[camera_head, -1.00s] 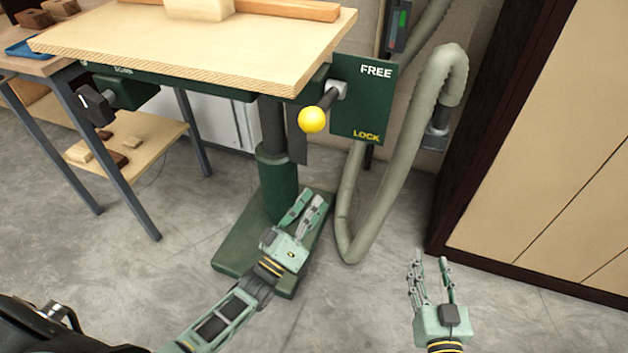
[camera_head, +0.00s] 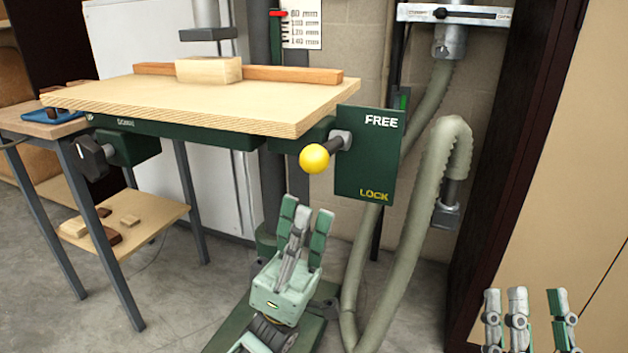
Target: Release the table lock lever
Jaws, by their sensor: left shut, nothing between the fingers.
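The lock lever has a yellow ball knob (camera_head: 314,158) on a short dark shaft. It comes out of a grey pivot (camera_head: 341,140) by a green panel (camera_head: 368,160) marked FREE at the top and LOCK at the bottom. The lever points left and slightly down from its pivot. My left gripper (camera_head: 306,207) is below the knob in the picture, fingers pointing up, shut and empty, apart from the lever. My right gripper (camera_head: 530,298) is at the bottom right with its fingers spread, empty, far from the lever. Its lower part is cut off by the picture edge.
The wooden tabletop (camera_head: 200,102) holds a wood block (camera_head: 209,70) against a fence and overhangs left of the lever. A ribbed hose (camera_head: 407,235) hangs right of the panel. A side table (camera_head: 40,123) stands at left. Floor between hose and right gripper looks clear.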

